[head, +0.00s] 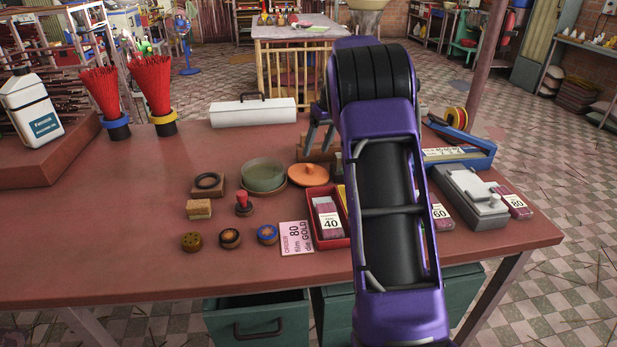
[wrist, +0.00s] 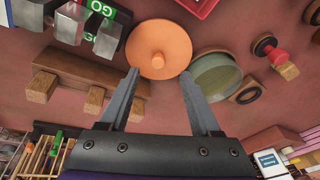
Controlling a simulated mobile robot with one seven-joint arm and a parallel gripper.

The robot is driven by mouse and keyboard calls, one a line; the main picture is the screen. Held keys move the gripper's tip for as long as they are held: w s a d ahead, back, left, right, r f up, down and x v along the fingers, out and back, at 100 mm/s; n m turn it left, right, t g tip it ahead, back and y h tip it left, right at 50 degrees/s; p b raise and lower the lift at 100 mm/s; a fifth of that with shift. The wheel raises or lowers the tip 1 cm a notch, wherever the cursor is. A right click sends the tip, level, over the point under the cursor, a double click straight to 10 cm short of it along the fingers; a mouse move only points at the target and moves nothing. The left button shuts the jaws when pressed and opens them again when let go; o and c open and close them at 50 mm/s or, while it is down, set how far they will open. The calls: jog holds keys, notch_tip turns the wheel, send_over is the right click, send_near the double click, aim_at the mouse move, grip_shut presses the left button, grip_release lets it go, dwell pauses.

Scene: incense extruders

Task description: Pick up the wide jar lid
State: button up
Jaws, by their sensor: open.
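The wide jar lid is an orange disc with a round knob in its middle (head: 309,174). It lies flat on the red-brown table, right of the green jar (head: 263,176). In the wrist view the lid (wrist: 158,50) is at the top, just beyond my fingertips, with its knob showing; the green jar (wrist: 216,76) is to its right, partly behind a finger. My gripper (wrist: 160,75) is open and empty, its two fingers apart. In the head view my gripper (head: 320,146) hangs behind the lid, partly hidden by my arm.
A notched wooden block (wrist: 85,80) lies beside and under my left finger in the wrist view. A red tray (head: 340,243) with a box marked 40 stands in front of the lid. A red-handled stamp (head: 243,204) and a black ring on a wooden block (head: 208,182) are left.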

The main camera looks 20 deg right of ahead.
aim_at(310, 165)
jog(key=x, duration=0.4)
jog(key=b+x, duration=0.1)
jog(key=x, duration=0.1)
jog(key=shift+w+f, duration=0.15)
jog(key=shift+w, duration=0.2)
grip_shut()
